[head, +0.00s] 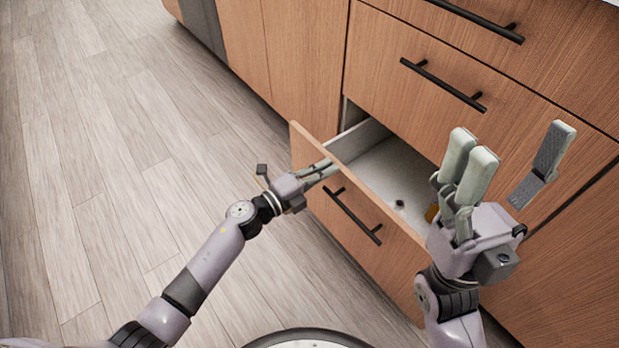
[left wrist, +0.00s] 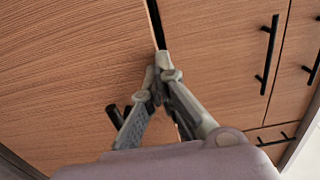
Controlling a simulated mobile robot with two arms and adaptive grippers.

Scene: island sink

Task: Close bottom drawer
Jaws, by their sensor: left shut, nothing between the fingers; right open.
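The bottom drawer (head: 385,165) is pulled open from the wooden cabinet in the head view. Its front panel (head: 318,170) has a black bar handle (head: 353,215). My left gripper (head: 328,168) is shut and empty, with its fingertips at the upper left part of the drawer front; I cannot tell if they touch it. In the left wrist view the shut left fingers (left wrist: 162,62) point toward the top edge of the wooden front (left wrist: 75,60). My right gripper (head: 510,165) is open above the right side of the drawer and hides part of it.
The wood-plank floor (head: 110,150) at left is clear.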

